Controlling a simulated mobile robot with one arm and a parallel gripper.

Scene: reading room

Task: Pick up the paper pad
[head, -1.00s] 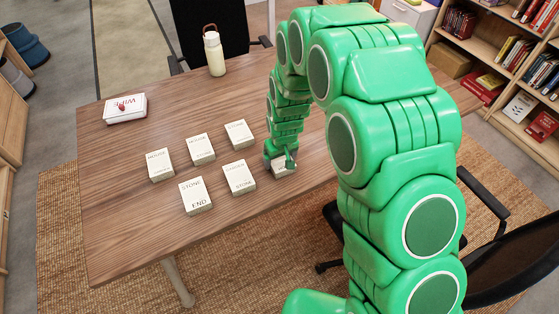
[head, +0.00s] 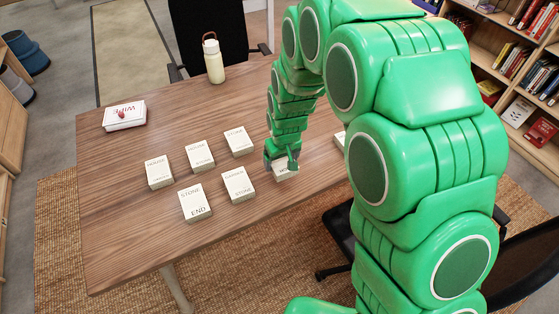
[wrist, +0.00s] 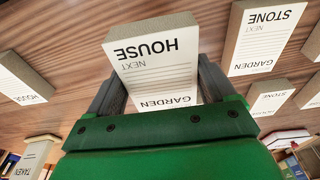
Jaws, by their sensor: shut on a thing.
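Several white paper pads with printed words lie on the wooden table. My gripper (head: 282,160) is at the right end of their group, shut on one pad (head: 283,174). In the wrist view this pad (wrist: 155,72) reads HOUSE, NEXT and GARDEN, upside down, and sits between both fingers of my gripper (wrist: 160,82). In the head view my gripper hides much of it, and I cannot tell if it touches the table.
A white item marked WIPE (head: 124,115) and a cream bottle (head: 213,62) stand farther back on the table (head: 110,220). A black chair (head: 340,240) is at the front right.

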